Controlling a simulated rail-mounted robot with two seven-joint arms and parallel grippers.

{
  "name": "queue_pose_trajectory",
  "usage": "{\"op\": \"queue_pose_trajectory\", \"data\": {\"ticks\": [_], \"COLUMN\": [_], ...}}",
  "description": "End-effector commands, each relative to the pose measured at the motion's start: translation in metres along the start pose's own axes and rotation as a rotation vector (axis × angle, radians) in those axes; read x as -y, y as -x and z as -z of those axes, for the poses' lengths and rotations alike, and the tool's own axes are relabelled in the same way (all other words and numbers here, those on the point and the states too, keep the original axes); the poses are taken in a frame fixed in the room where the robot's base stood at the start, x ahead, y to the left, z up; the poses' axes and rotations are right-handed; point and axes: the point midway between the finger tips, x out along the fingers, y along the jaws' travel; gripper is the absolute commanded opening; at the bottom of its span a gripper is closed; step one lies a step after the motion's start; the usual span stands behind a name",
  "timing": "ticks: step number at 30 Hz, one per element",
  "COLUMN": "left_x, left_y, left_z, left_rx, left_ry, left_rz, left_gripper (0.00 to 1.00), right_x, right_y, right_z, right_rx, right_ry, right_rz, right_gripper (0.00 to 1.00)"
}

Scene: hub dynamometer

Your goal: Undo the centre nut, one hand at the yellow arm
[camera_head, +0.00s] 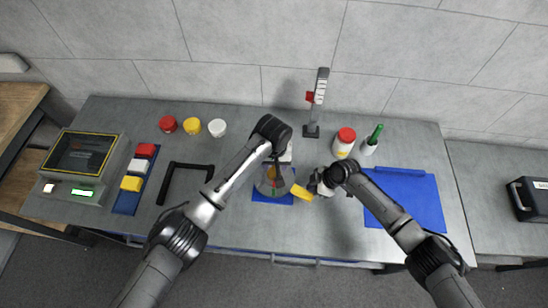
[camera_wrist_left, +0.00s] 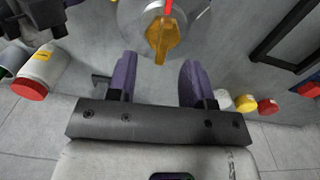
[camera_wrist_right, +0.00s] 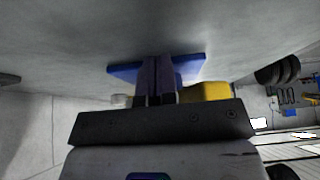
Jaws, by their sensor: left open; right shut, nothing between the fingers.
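A round grey hub (camera_head: 264,187) stands on a blue base (camera_head: 268,198) mid-bench, partly hidden by my left arm. Its orange wing-shaped centre nut (camera_wrist_left: 162,38) and a red mark (camera_wrist_left: 168,7) show in the left wrist view. My left gripper (camera_wrist_left: 156,80) is open, its purple fingers short of the nut with nothing between them. The yellow arm (camera_head: 301,192) sticks out from the hub's right side. My right gripper (camera_wrist_right: 156,75) is shut and empty close to the yellow arm, which shows beside its fingers in the right wrist view (camera_wrist_right: 205,91). I cannot tell whether they touch.
Red (camera_head: 168,124), yellow (camera_head: 192,126) and white (camera_head: 217,128) caps lie at the back left. A black bar handle (camera_head: 176,167) lies left of the hub. A red-capped bottle (camera_head: 344,143) and height gauge (camera_head: 318,95) stand behind. A blue mat (camera_head: 415,200) lies right.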

Motion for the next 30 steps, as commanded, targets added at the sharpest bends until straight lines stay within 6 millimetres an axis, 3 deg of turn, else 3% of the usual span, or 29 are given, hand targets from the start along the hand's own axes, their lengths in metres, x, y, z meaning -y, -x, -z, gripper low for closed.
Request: {"op": "queue_pose_trajectory", "data": {"ticks": [8, 30], "left_x": [0.004, 0.005], "left_y": [0.003, -0.057], "left_z": [0.011, 0.011], "left_rx": [0.001, 0.001], "left_ry": [0.025, 0.025], "left_rz": [0.028, 0.027], "left_gripper": [0.47, 0.47], "right_x": [0.000, 0.000], "right_y": [0.000, 0.000], "right_z": [0.000, 0.000], "right_rx": [0.000, 0.000], "right_ry": [0.000, 0.000], "right_rz": [0.000, 0.000], "right_gripper": [0.00, 0.00]}}
